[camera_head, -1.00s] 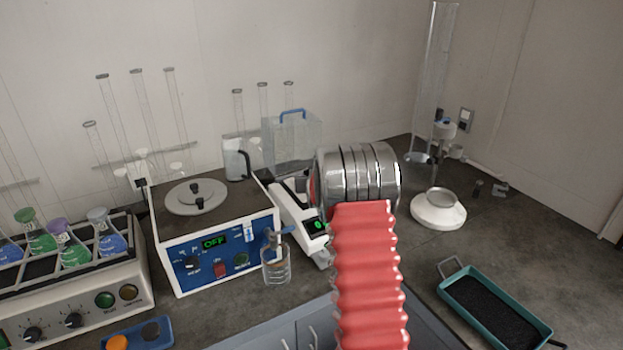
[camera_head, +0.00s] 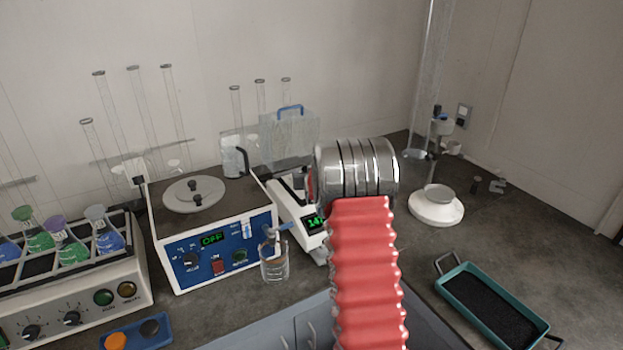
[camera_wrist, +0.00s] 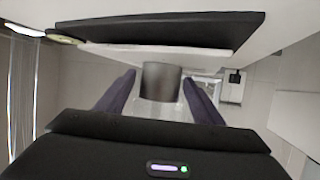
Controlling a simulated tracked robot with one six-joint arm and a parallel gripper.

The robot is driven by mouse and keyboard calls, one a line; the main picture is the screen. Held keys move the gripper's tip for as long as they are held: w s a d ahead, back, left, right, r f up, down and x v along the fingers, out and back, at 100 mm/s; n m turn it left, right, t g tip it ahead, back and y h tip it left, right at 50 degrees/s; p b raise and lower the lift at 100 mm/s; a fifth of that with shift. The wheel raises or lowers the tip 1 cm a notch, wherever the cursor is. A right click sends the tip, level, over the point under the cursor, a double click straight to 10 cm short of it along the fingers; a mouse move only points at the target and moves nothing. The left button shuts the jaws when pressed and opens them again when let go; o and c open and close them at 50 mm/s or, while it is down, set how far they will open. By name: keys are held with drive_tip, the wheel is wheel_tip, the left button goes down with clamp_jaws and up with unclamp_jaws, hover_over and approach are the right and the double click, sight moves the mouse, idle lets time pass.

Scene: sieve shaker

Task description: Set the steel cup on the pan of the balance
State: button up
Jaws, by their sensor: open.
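The balance (camera_head: 312,222) is a white, low device in the middle of the head view, with a lit green display that appears to read about 147. My arm covers much of it there, and its pan is hidden. The steel cup (camera_wrist: 160,82) shows in the wrist view as a dark grey cylinder. My gripper (camera_wrist: 160,77) is open, with one finger on each side of the cup and visible gaps between. A white body with a dark panel (camera_wrist: 165,28), probably the balance, lies just beyond the cup. I cannot see the cup in the head view.
A blue-fronted device (camera_head: 217,240) and a glass beaker (camera_head: 274,267) stand left of the balance. A clear box (camera_head: 289,138) is behind it.

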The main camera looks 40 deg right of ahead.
drive_tip(key=v, duration=1.1)
drive_tip(key=shift+s+a, duration=0.2)
drive_tip(key=shift+s, duration=0.15)
idle(0.4)
drive_tip(key=s+a+r+n+g+y, duration=0.1)
drive_tip(key=s+a+r+y, duration=0.1)
drive_tip(key=s+a+r, duration=0.6)
drive_tip(key=s+a+r+n+g+y, duration=0.1)
drive_tip(key=s+a+n, duration=0.15)
drive_tip(key=a, duration=0.95)
drive_tip(key=s+a+g+y, duration=0.1)
drive_tip(key=s+a, duration=0.4)
drive_tip(key=s, duration=0.3)
drive_tip(key=s+a+n+g+y, duration=0.1)
drive_tip(key=s+a, duration=0.4)
drive_tip(key=s, duration=0.4)
drive_tip(key=s+a+n+g+y, duration=0.1)
drive_tip(key=s+a+g, duration=0.1)
drive_tip(key=s+a, duration=0.3)
drive_tip(key=s, duration=0.3)
drive_tip(key=shift+s+f, duration=0.3)
drive_tip(key=shift+s, duration=0.1)
drive_tip(key=shift+c, duration=0.2)
